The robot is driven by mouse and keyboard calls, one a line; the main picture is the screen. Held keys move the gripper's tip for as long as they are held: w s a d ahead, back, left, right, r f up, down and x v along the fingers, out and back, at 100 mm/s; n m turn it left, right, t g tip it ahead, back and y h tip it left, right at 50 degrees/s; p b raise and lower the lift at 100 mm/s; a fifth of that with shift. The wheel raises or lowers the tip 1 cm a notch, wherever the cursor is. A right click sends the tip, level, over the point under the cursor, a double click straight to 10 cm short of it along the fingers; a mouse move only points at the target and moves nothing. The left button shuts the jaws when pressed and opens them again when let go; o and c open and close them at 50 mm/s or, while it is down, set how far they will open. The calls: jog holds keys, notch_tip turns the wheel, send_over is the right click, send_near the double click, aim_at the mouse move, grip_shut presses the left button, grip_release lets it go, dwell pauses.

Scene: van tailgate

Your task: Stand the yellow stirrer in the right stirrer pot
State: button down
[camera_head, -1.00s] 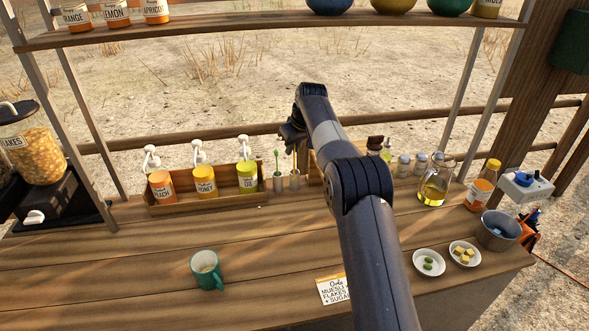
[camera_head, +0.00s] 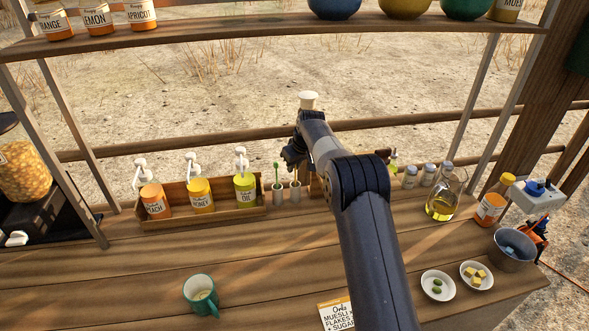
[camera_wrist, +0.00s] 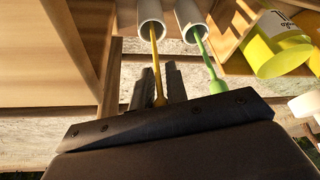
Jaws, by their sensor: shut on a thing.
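The yellow stirrer (camera_wrist: 156,65) is between my gripper's fingers (camera_wrist: 157,88) in the wrist view. Its far end is at the mouth of the right stirrer pot (camera_head: 295,191), the left one of the two pots in the flipped wrist view (camera_wrist: 151,12), and seems to be inside it. My gripper (camera_head: 291,160) is shut on the stirrer just above the pots. The green stirrer (camera_head: 276,174) stands in the left stirrer pot (camera_head: 278,194); it also shows in the wrist view (camera_wrist: 206,55). How deep the yellow stirrer sits is hard to tell.
A wooden rack (camera_head: 220,217) of pump bottles stands left of the pots. Small jars (camera_head: 410,177), an oil jug (camera_head: 441,206) and an orange-labelled bottle (camera_head: 493,203) stand to the right. A green mug (camera_head: 201,296) and two small dishes (camera_head: 437,291) are nearer.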

jog(key=shift+f, duration=1)
jog(key=c, duration=1.4)
grip_release()
jog(key=b+v, duration=0.2)
jog(key=v, duration=1)
